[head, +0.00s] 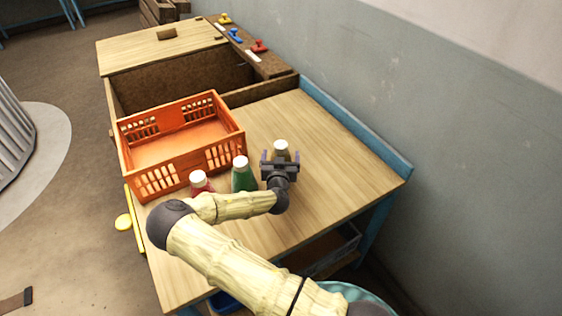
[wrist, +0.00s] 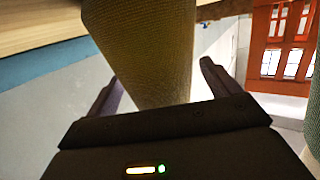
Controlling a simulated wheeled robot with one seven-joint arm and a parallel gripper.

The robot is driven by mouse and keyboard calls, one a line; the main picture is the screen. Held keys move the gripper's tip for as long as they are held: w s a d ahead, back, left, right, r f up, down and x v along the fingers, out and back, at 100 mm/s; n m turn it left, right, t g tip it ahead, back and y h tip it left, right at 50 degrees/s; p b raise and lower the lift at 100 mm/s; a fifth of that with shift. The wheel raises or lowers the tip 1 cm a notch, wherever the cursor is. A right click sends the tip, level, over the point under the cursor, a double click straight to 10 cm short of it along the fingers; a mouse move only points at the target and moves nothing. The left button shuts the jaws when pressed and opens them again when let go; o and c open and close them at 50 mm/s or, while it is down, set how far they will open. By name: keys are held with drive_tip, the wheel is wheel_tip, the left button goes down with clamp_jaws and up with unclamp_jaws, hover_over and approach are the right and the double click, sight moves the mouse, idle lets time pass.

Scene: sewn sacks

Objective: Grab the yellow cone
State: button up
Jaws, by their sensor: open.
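The yellow cone (wrist: 140,45), dull yellow-tan with a woven surface and narrowing toward one end, stands between the fingers of my gripper (wrist: 158,80) in the wrist view. A gap shows between the cone and the fingers on both sides. In the head view my gripper (head: 280,160) is over the table, and only the pale top of the yellow cone (head: 281,146) shows past it; the rest is hidden behind the gripper. My gripper is open around the cone.
A green cone (head: 242,177) and a red cone (head: 199,184), both white-topped, stand to the left on the wooden table (head: 335,160). An orange crate (head: 180,146) is behind them. A wall (head: 480,130) borders the right. The table's right part is clear.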

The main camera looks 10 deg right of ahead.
sight(280, 154)
drive_tip(key=shift+c, duration=0.5)
drive_tip(key=c, duration=1)
drive_tip(key=shift+c, duration=0.2)
drive_tip(key=shift+r, duration=0.15)
drive_tip(key=shift+r, duration=0.9)
drive_tip(key=shift+s+a+r+b, duration=0.1)
drive_tip(key=shift+s+r+b, duration=0.3)
drive_tip(key=shift+r, duration=0.3)
drive_tip(key=f+p+v, duration=0.2)
drive_tip(key=v, duration=1.5)
drive_tip(key=shift+s+f, duration=0.25)
